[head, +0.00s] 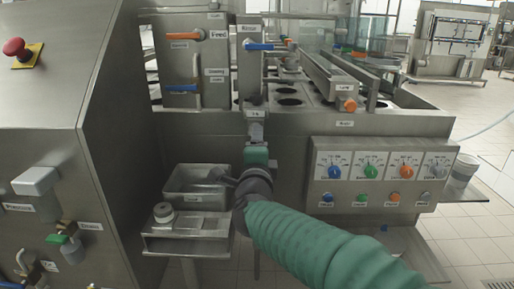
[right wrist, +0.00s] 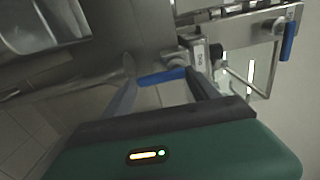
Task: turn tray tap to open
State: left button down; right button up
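A tap with a blue handle (right wrist: 163,76) shows in the right wrist view, beside a small upright label (right wrist: 201,60) on a metal bracket. My right gripper (right wrist: 160,82) is open, with one finger on each side of the handle. Whether a finger touches it I cannot tell. In the head view my right gripper (head: 256,138) points at the front of the machine, just below a small label (head: 255,113); it hides the tap there. A metal tray (head: 184,187) sits just left of my right wrist. My left gripper is not in view.
A control panel (head: 380,172) with several knobs and buttons is to the right of my arm. A steel cabinet with a red emergency button (head: 14,46) stands at the left. Other taps with orange (head: 183,36) and blue handles (head: 260,46) are above. A second blue handle (right wrist: 288,42) is at the wrist view's right.

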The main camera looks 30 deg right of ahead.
jog(key=o, duration=0.4)
jog(key=shift+f, duration=0.15)
jog(key=shift+c, duration=0.2)
jog(key=p+v, duration=0.8)
jog(key=v, duration=0.8)
jog(key=shift+s+p, duration=0.4)
jog(key=shift+a, duration=0.15)
